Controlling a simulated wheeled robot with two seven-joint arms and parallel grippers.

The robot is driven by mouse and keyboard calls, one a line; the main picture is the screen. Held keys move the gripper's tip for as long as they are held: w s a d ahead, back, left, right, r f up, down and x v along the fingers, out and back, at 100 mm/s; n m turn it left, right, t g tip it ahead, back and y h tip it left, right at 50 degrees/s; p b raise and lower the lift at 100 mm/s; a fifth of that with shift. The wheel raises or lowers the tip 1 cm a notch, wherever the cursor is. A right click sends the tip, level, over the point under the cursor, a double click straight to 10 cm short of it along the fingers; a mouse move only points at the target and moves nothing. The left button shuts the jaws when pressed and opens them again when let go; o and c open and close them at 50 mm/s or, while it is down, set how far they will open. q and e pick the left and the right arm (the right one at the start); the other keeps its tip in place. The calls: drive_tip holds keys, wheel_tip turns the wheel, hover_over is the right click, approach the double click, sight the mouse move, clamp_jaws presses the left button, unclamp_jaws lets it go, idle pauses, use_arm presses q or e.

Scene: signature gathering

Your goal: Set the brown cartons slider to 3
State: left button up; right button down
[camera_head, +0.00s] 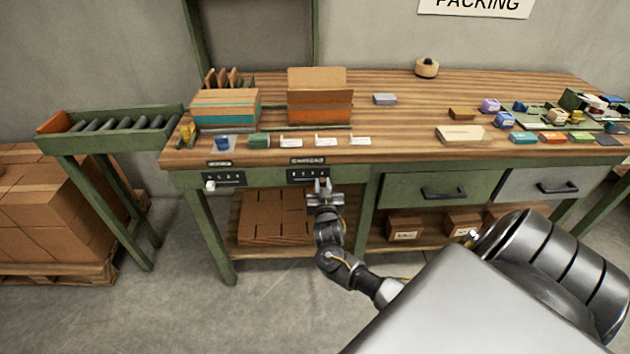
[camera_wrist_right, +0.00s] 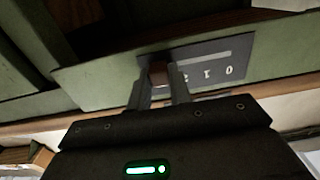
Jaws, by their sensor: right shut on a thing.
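The dark slider panel (camera_head: 296,176) is on the green front edge of the packing bench, below a small dark label (camera_head: 308,160) too small to read surely. My right gripper (camera_head: 321,186) is at the panel's right part, shut on the slider knob. In the right wrist view the brown knob (camera_wrist_right: 159,74) sits between the two fingers of my right gripper (camera_wrist_right: 160,80), toward the left end of the slot on the panel (camera_wrist_right: 233,56). Several marks show to its right, with 0 farthest right. Any mark at the knob is hidden by the fingers. My left gripper is not in view.
A second slider panel (camera_head: 233,178) with a white knob (camera_head: 210,186) is left on the same edge. Flat brown cartons (camera_head: 272,216) lie on the shelf below. Drawers with dark handles (camera_head: 443,192) are to the right. Boxes and cards stand on the bench top (camera_head: 400,130).

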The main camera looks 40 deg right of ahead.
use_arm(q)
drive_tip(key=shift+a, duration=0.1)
use_arm(e)
drive_tip(key=shift+s+d, duration=0.1)
drive_tip(key=shift+d, duration=0.05)
drive_tip(key=c, duration=1.3)
unclamp_jaws()
drive_tip(key=shift+s+d, duration=0.1)
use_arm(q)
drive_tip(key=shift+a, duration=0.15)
use_arm(e)
drive_tip(key=shift+a, duration=0.2)
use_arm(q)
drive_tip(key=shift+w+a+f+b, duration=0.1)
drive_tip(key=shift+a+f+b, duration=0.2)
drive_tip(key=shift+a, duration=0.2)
use_arm(e)
drive_tip(key=shift+v, duration=5.25)
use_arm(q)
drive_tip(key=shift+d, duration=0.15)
